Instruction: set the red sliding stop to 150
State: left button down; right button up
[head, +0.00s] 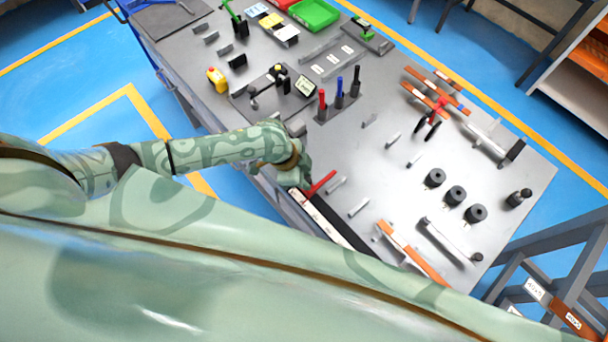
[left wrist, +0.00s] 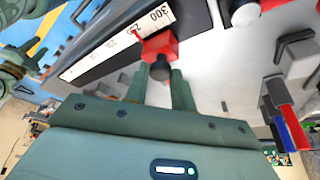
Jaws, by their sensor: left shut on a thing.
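The red sliding stop shows in the left wrist view (left wrist: 160,47) as a red block with a dark knob (left wrist: 160,69). It sits on a white ruler scale (left wrist: 105,50), with its thin red pointer near the mark that seems to begin with 25, beside 300. My left gripper (left wrist: 160,88) is shut on the stop's knob, with one finger on each side. In the head view the left gripper (head: 299,180) is partly hidden by my arm. My right gripper is not clearly visible.
The grey table (head: 385,190) carries several loose parts. Red, blue and black upright handles (head: 339,92) stand beyond my left gripper. Black round knobs (head: 455,195) and orange bars (head: 410,250) lie to the right. A yellow-and-red button box (head: 217,79) is at the left edge.

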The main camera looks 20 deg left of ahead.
pick_arm(q)
jog(key=s+d+p, duration=0.1)
jog(key=d, duration=0.1)
jog(key=s+d+p, duration=0.1)
jog(key=d, duration=0.2)
jog(key=s+d+p, duration=0.1)
jog(key=s+d, duration=0.1)
jog(key=d, duration=0.1)
jog(key=shift+s+d+r+p, duration=0.1)
jog(key=shift+d+r+p, duration=0.05)
jog(key=shift+d+p, duration=0.15)
jog(key=shift+s+d, duration=0.1)
jog(key=shift+d, duration=0.2)
jog(key=shift+a, duration=0.1)
jog(key=c, duration=1.2)
grip_release()
jog(key=p+v, duration=0.3)
jog(key=v, duration=1.3)
jog(key=shift+a+p, duration=0.15)
jog(key=shift+p, duration=0.2)
